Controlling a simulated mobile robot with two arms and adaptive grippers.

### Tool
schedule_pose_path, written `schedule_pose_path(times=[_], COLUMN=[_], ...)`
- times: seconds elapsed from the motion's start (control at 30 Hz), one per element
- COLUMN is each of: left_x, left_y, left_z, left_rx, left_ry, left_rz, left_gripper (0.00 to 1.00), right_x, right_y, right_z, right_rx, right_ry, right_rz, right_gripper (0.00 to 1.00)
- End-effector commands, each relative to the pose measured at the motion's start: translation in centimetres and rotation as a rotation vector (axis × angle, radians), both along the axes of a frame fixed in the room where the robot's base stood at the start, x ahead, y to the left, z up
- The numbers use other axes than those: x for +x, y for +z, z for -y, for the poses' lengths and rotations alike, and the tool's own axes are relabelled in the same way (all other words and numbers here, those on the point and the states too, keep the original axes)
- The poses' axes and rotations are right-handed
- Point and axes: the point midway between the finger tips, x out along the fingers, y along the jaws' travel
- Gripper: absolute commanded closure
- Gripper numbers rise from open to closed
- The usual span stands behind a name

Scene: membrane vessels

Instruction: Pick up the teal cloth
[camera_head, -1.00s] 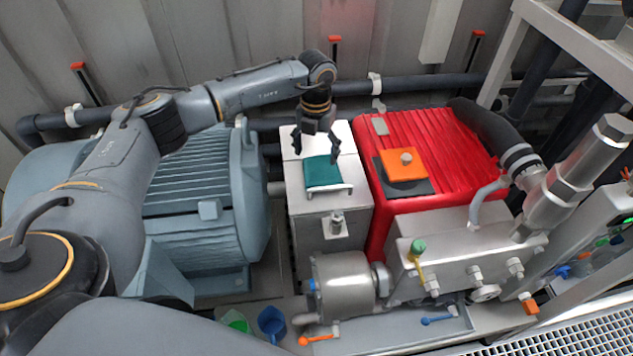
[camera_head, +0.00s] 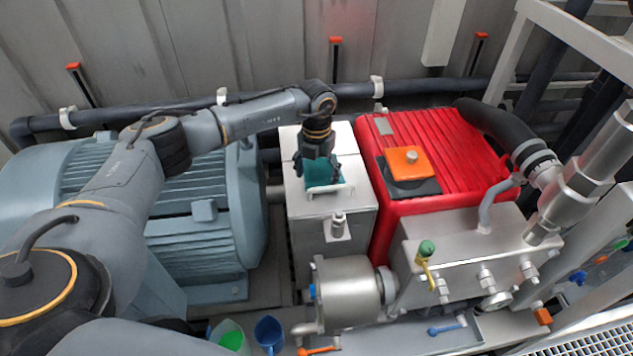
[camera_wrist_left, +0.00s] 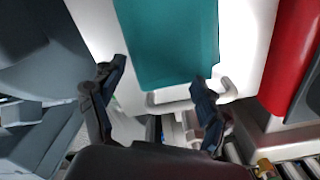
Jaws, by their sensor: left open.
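The teal cloth (camera_head: 329,174) lies flat on top of the white-grey box (camera_head: 302,207), behind the box's front handle. It also shows in the left wrist view (camera_wrist_left: 168,40), ahead of my fingers, with its near edge by the handle (camera_wrist_left: 165,97). My left gripper (camera_head: 318,180) is over the cloth, pointing down and hiding part of it. In the left wrist view its two fingers (camera_wrist_left: 152,88) are apart with nothing between them. I cannot tell how far above the cloth the fingertips are. My right gripper is in none of the views.
A red ribbed housing (camera_head: 445,150) with an orange block (camera_head: 404,162) on a dark pad stands close right of the box. A blue-grey motor (camera_head: 205,230) stands on the left. Steel pump parts (camera_head: 350,290) and a green-topped valve (camera_head: 426,250) are in front.

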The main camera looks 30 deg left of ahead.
Motion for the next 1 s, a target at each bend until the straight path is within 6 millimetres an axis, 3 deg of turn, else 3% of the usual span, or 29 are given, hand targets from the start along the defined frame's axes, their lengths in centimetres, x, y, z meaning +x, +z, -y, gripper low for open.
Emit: schedule_pose_path(times=[0.67,1.0], left_x=[0.0,-0.1], left_y=[-2.2,-2.2], left_z=[0.0,-0.1], left_rx=[0.001,0.003], left_ry=[0.001,0.001], left_rz=[-0.001,-0.003], left_gripper=[0.22,0.56], right_x=[0.0,0.0], right_y=[-1.5,-1.4], right_z=[0.0,-0.1], right_rx=[0.0,0.001], right_ry=[0.0,-0.001], right_rz=[0.0,0.0], right_gripper=[0.48,0.48])
